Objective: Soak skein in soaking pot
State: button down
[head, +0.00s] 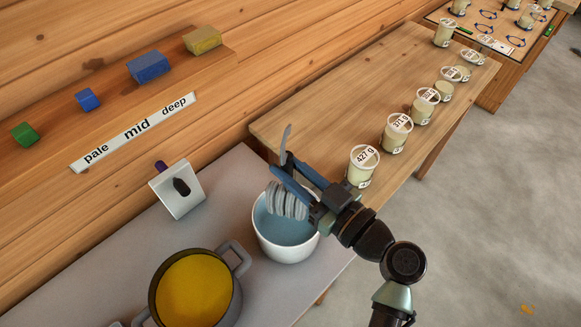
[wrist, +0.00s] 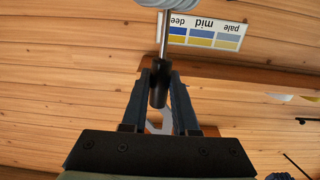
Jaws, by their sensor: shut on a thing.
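The skein (head: 287,202) is a pale grey, ribbed bundle. It shows over the soaking pot (head: 291,251), a white pot with blue water inside, and overlaps the pot's back rim in the head view. I cannot tell whether it touches the water. My gripper (head: 290,175) has blue-grey fingers and is at the pot's upper right. In the wrist view my gripper (wrist: 160,88) is shut on a black handle (wrist: 158,85) with a metal rod. A grey, rounded, ribbed thing, likely the skein (wrist: 185,4), shows at the rod's far end, cut off by the frame.
A grey pot of yellow liquid (head: 195,288) stands at lower left, close to the soaking pot. A white square holder (head: 178,201) stands behind. Several labelled jars (head: 363,166) line the wooden bench at right. Colored blocks (head: 150,67) and a pale-mid-deep strip (head: 135,130) are along the wall.

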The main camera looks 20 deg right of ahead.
jog(key=shift+f, duration=0.1)
notch_tip(320, 180, down, 12)
jog(key=b, duration=1.4)
jog(key=shift+b, duration=0.35)
dwell(3.4)
jog(key=shift+r+p, duration=3.35)
jog(key=shift+r, duration=2.8)
